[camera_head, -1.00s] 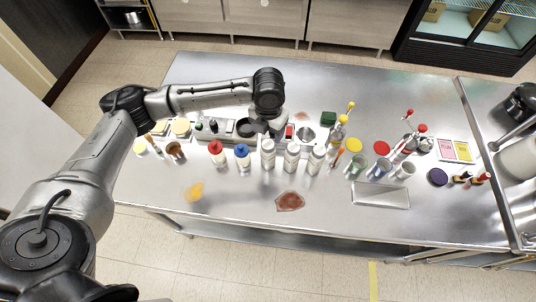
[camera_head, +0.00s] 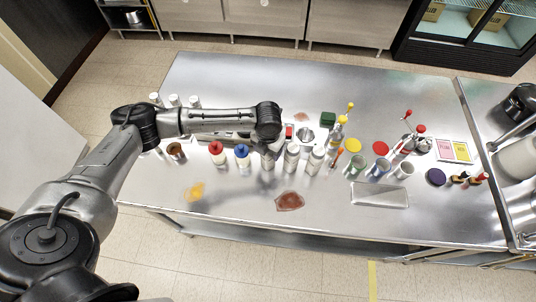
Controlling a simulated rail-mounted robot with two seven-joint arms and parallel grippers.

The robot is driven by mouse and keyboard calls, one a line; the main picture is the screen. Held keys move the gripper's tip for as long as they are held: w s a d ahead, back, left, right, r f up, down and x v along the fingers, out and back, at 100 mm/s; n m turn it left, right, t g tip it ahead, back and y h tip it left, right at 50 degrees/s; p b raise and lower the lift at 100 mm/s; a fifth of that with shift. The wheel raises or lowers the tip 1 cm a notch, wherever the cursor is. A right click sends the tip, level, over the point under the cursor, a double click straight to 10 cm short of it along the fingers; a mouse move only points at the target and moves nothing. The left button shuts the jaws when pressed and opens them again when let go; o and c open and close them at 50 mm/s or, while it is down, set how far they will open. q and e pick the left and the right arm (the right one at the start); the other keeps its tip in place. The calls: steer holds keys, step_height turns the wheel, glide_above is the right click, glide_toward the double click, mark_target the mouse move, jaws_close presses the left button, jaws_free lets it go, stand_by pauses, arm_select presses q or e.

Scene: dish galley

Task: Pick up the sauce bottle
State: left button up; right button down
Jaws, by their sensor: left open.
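Squeeze bottles stand upright in a row on the steel table: one with a red cap (camera_head: 217,154), one with a blue cap (camera_head: 242,158), and pale ones (camera_head: 292,157) and (camera_head: 315,160) to their right. Another pale bottle (camera_head: 267,162) stands directly below my left wrist, its top partly hidden. I cannot tell from the labels which one is the sauce bottle. My left gripper (camera_head: 269,147) points down at this bottle's top; it is open, and its fingers are mostly hidden by the wrist. My right gripper is not in view.
The steel table (camera_head: 240,210) has an orange spill (camera_head: 194,191) and a red-brown spill (camera_head: 290,201) in front of the bottles. A metal tray (camera_head: 380,194) lies at the front right. Cups (camera_head: 356,164) and a yellow-capped bottle (camera_head: 338,130) stand right of the row.

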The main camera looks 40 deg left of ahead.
arm_select(q)
steer(key=shift+f, duration=0.15)
steer(key=shift+c, duration=0.4)
steer(key=c, duration=0.7)
